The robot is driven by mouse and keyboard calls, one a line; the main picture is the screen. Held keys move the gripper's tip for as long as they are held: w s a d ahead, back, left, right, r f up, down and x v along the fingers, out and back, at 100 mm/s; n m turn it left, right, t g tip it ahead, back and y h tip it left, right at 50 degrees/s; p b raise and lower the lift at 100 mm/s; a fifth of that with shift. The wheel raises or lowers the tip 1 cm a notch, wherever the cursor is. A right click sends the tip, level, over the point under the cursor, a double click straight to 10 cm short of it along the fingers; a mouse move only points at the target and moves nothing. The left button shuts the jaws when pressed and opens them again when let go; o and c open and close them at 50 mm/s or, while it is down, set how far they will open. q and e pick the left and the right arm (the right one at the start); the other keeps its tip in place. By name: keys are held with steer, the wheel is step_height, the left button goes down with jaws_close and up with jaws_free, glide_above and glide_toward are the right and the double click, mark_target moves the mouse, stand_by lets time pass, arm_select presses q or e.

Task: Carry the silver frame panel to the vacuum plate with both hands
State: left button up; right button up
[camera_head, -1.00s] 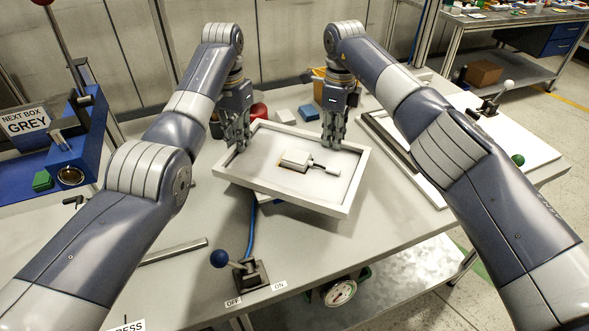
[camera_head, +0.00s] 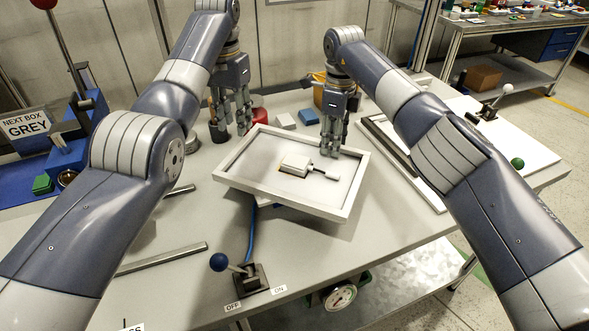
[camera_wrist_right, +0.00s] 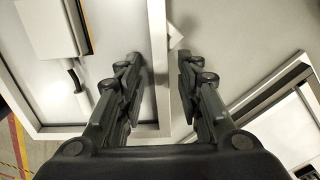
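The silver frame panel (camera_head: 231,186), a pale tray with a raised rim, sits raised above the middle of the table. A white block with a rod lies inside it (camera_head: 296,163). My left gripper (camera_head: 233,134) is open and empty, apart from the panel beyond its far left corner. My right gripper (camera_head: 330,152) is at the panel's far rim. In the right wrist view, the fingers (camera_wrist_right: 158,68) are open with a gap, and the rim (camera_wrist_right: 158,45) passes between them. The vacuum plate is not clearly visible; what supports the panel is hidden beneath it.
A blue-knobbed lever (camera_head: 240,277) with OFF and ON labels stands in front, with a blue hose (camera_head: 251,232) running under the panel. Metal bars (camera_head: 162,258) lie front left. A white framed board (camera_head: 460,150) lies to the right. Small blocks (camera_head: 286,121) are behind.

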step_height(320, 180, up, 12)
stand_by(0.6)
steer(key=shift+s, duration=0.1)
stand_by(0.4)
